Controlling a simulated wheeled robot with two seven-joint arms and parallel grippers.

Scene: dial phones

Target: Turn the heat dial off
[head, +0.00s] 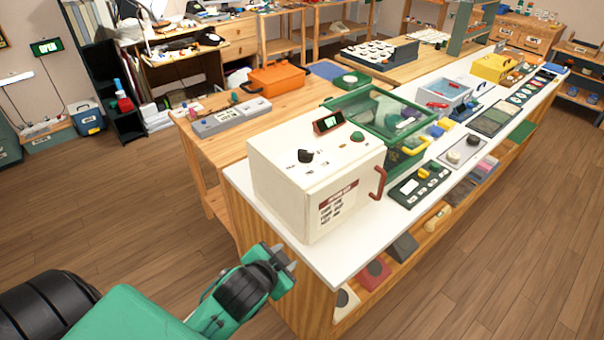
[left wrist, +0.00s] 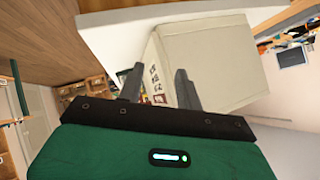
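A cream box-shaped appliance (head: 310,190) stands at the near end of the white-topped bench, with a red handle (head: 378,183) on its side. On its top are a black dial (head: 306,156), a green knob (head: 357,137) and a small red-framed display (head: 328,121). I cannot read which dial is marked heat. My left gripper (head: 284,266) is below and in front of the appliance, off the bench end, touching nothing. In the left wrist view its two fingers (left wrist: 158,84) are apart and empty, with the appliance (left wrist: 215,60) beyond them. My right gripper is not in view.
The white bench top (head: 330,262) runs away to the upper right, carrying a green clear-sided case (head: 385,112), a black button panel (head: 420,183) and other devices. A wooden table (head: 215,150) stands behind. The floor at left is free.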

